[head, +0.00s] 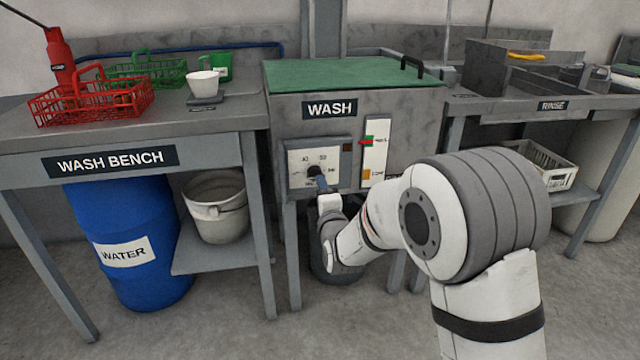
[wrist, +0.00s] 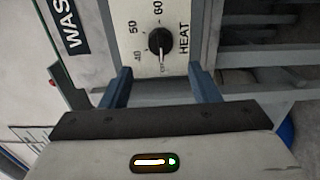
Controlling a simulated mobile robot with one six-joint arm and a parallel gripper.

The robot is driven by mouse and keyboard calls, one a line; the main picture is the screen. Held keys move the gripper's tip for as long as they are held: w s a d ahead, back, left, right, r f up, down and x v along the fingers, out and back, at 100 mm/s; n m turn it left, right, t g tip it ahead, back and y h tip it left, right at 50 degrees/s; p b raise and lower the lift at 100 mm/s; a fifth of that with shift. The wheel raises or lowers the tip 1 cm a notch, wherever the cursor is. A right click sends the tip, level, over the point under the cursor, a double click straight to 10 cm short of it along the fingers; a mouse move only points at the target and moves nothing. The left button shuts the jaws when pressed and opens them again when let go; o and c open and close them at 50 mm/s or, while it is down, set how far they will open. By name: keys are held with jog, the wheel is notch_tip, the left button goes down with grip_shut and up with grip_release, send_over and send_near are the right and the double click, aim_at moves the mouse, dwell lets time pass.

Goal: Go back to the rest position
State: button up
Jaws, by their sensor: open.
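My gripper (head: 319,180) is in front of the wash machine (head: 285,130), at its heat dial panel (head: 300,160). In the wrist view my gripper (wrist: 163,82) is open, with its two blue fingers apart and nothing between the tips. The black heat knob (wrist: 160,41) is just ahead, between the fingers in the picture. Its panel carries the marks 40, 50 and 60 and the word HEAT. In the head view the gripper partly hides the dial. My arm reaches forward from the lower right.
The rinse bench (head: 590,103) is at right, with a white crate (head: 545,165) below. Open floor lies in front.

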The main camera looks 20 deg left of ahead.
jog(key=shift+s+d, duration=0.2)
jog(key=shift+s, duration=0.2)
jog(key=s+d+r+m+g+h+p, duration=0.25)
jog(key=d+r+m+p, duration=0.35)
jog(key=d+r+p, duration=0.4)
jog(key=s+d+r+m+g+h+p, duration=0.25)
jog(key=d+r+m+h+p, duration=0.2)
jog(key=d+r+p, duration=0.65)
jog(key=s+d+r+m+g+h+p, duration=0.1)
jog(key=s+d+r+m+p, duration=0.3)
jog(key=s, duration=0.4)
jog(key=s+d+r+m+g+p, duration=0.4)
jog(key=s+d+r+m+p, duration=0.1)
jog(key=s+d, duration=0.3)
jog(key=s+d+r+m+g+h+p, duration=0.1)
jog(key=s+d+r+m+g+p, duration=0.1)
jog(key=s+d+r+m+p, duration=0.3)
jog(key=s+d+p, duration=0.1)
jog(key=s, duration=0.2)
jog(key=shift+s+r+g+h, duration=0.2)
jog(key=shift+s+g+h, duration=0.1)
jog(key=shift+s, duration=0.1)
